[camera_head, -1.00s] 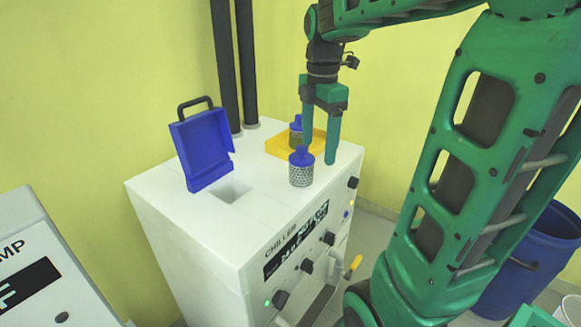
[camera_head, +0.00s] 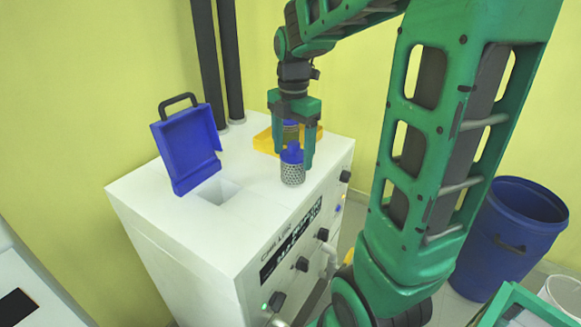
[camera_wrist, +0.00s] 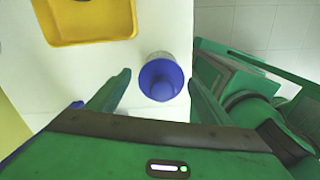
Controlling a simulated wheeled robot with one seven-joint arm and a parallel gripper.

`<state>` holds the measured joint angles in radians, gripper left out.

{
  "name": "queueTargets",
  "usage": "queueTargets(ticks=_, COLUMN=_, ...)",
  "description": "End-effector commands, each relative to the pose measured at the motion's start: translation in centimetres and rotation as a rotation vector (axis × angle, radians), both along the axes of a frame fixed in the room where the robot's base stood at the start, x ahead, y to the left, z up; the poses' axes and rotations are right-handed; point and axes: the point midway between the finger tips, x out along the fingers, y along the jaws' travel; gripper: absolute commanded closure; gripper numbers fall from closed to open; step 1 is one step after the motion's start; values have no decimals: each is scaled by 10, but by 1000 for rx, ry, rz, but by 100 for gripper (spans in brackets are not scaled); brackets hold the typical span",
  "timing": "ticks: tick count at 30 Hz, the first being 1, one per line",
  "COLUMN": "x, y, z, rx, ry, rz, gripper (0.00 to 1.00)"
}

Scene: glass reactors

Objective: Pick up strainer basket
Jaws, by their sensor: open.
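A strainer basket (camera_head: 292,168) with a blue top and a grey perforated body stands upright on the white chiller's top, near its right edge. In the wrist view its round blue top (camera_wrist: 161,80) lies between and slightly beyond the fingertips. My gripper (camera_head: 293,158) is open, pointing down, with one finger on each side of the blue top. In the wrist view the fingers (camera_wrist: 158,88) stand apart with visible gaps to the basket.
The yellow tray (camera_head: 265,143) sits behind the basket; it also shows in the wrist view (camera_wrist: 88,42). A blue lid (camera_head: 187,150) with a handle stands open beside a square opening (camera_head: 219,191) in the white chiller (camera_head: 160,200). Two dark pipes (camera_head: 205,70) rise behind.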

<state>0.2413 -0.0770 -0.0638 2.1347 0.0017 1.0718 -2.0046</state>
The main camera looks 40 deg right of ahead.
Motion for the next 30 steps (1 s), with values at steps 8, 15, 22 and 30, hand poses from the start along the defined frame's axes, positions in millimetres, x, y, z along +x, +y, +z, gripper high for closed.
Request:
queueTargets(ticks=8, x=-1, y=-1, z=-33, rx=1, ry=2, rz=-1, gripper=27)
queueTargets(ticks=15, x=0, y=-2, z=-35, rx=0, ry=0, rz=-1, gripper=27)
queueTargets(ticks=22, x=0, y=-2, z=-35, rx=0, ry=0, rz=-1, gripper=75)
queueTargets(ticks=30, x=0, y=-2, z=-34, rx=-1, ry=-1, rz=-1, gripper=77)
